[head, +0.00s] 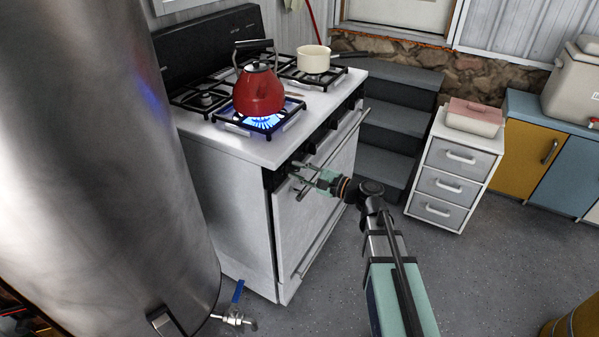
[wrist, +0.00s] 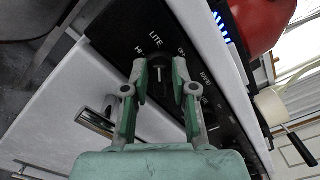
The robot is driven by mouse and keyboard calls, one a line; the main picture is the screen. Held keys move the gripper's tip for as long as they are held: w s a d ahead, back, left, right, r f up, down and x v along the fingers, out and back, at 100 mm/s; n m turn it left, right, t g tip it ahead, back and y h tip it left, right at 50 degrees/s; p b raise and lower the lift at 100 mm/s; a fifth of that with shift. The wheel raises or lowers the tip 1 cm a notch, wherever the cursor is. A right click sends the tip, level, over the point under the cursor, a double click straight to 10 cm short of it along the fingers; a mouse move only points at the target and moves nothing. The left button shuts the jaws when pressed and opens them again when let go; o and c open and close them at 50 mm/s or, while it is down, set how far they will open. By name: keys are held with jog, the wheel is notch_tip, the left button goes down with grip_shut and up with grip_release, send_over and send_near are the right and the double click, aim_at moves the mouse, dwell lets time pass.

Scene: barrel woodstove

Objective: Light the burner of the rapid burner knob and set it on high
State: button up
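The stove's front panel (wrist: 118,22) carries black knobs. In the wrist view, a black knob (wrist: 158,92) with a white line sits between my fingers. The line points roughly toward the "LITE" marking, with "HI" to its left and "OFF" to its right. My gripper (wrist: 159,66) is closed in on both sides of this knob; the finger contact is partly hidden. In the head view, my gripper (head: 294,172) is at the stove's front left corner. The front left burner (head: 262,123) burns with a blue flame under a red kettle (head: 259,92).
The oven door handle (wrist: 94,122) is close to my gripper. A large metal tank (head: 95,150) stands at the left, and a drawer cabinet (head: 452,170) at the right.

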dwell(0.3)
jog(key=v, duration=1.2)
dwell(0.9)
jog(key=w+v, duration=0.1)
jog(key=v, duration=0.4)
jog(key=x, duration=0.5)
jog(key=p+x, duration=0.1)
jog(key=x, duration=1)
jog(key=shift+w+a+f+p, duration=0.2)
jog(key=shift+a+f+p, duration=0.05)
jog(key=shift+f+p, duration=0.15)
grip_shut()
